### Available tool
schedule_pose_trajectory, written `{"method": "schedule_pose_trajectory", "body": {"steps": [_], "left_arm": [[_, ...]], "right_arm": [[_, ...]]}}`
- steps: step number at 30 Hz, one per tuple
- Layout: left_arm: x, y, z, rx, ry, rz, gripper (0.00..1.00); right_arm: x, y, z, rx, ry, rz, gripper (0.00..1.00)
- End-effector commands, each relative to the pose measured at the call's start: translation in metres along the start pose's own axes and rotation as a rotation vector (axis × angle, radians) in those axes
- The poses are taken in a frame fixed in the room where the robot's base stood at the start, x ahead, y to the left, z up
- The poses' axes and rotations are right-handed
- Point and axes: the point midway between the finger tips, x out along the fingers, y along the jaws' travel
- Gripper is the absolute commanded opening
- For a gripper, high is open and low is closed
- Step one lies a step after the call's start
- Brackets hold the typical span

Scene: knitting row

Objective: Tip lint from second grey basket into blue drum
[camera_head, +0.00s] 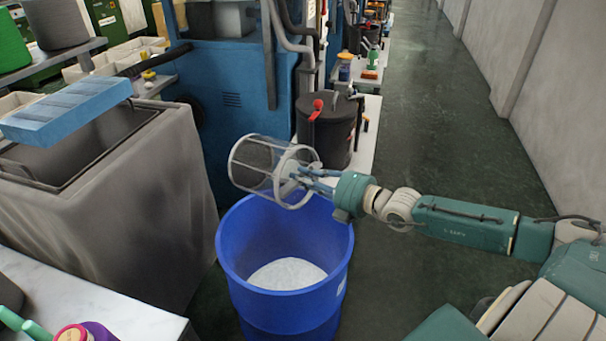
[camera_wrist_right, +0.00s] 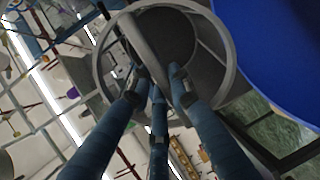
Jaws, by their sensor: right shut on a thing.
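My right gripper (camera_head: 308,178) is shut on the grey basket (camera_head: 262,160), a see-through mesh cylinder with a pale rim. I hold the basket on its side above the back rim of the blue drum. In the right wrist view the fingers (camera_wrist_right: 158,85) close on a bar across the basket's round end (camera_wrist_right: 225,70). I see no lint in the basket. The blue drum (camera_head: 235,262) stands open and upright on the floor, with whitish lint (camera_head: 287,274) at its bottom. The drum's blue wall also shows in the right wrist view (camera_wrist_right: 285,45). My left gripper is out of view.
A grey bin (camera_head: 150,190) with a light blue slab (camera_head: 68,108) on top stands left of the drum. A dark lidded pot (camera_head: 330,135) with a red handle stands behind it. A white table (camera_head: 110,322) is at front left. The aisle floor (camera_head: 440,110) is clear.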

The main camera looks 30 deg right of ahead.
Motion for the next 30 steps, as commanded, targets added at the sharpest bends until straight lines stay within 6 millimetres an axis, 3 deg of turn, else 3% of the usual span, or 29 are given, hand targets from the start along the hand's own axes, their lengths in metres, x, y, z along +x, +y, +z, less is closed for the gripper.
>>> {"method": "schedule_pose_trajectory", "body": {"steps": [1,18,30], "left_arm": [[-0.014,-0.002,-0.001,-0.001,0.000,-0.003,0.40],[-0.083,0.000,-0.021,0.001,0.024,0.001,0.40],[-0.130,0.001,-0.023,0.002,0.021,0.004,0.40]], "right_arm": [[-0.002,0.012,0.000,0.000,0.000,-0.012,0.00],[-0.006,0.058,0.001,-0.003,-0.002,-0.255,0.00],[-0.010,0.079,0.001,0.003,-0.003,-0.398,0.00]]}}
